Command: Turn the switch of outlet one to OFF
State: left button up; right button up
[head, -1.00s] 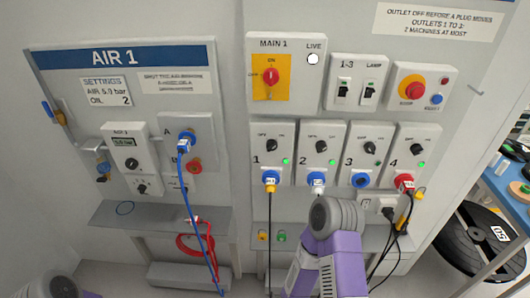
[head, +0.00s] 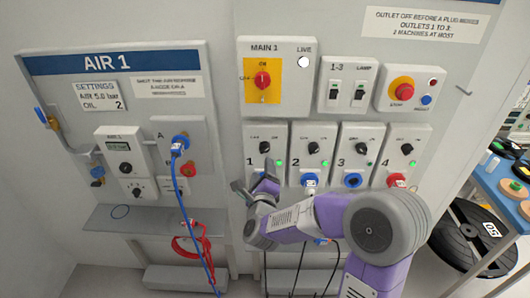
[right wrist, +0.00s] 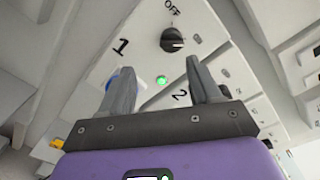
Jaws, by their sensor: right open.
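The switch of outlet one is a black round knob (head: 265,147) on the white panel marked 1 (head: 254,136). In the right wrist view the knob (right wrist: 172,40) shows beyond my fingertips, with the word OFF beside it and a lit green lamp (right wrist: 162,80) near it. My right gripper (head: 254,178) is in front of the lower part of outlet one, below the knob and apart from it. In the right wrist view my right gripper (right wrist: 160,75) is open with nothing between its fingers. It hides the outlet's socket in the head view. My left gripper is not in view.
Outlets two (head: 315,147), three (head: 359,148) and four (head: 406,149) stand to the right. The main switch (head: 262,80) is above. A blue hose (head: 189,208) hangs from the AIR 1 panel (head: 64,66) at the left.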

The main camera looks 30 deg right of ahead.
aim_at(265, 151)
jog(key=shift+m+h, duration=0.4)
jog(key=shift+m, duration=0.1)
jog(key=x, duration=0.2)
jog(key=r+x, duration=0.1)
jog(key=x, duration=0.4)
jog(key=shift+w+d+r, duration=0.15)
jog(key=shift+d+r, duration=0.05)
jog(key=shift+d, duration=0.2)
jog(key=c, duration=1)
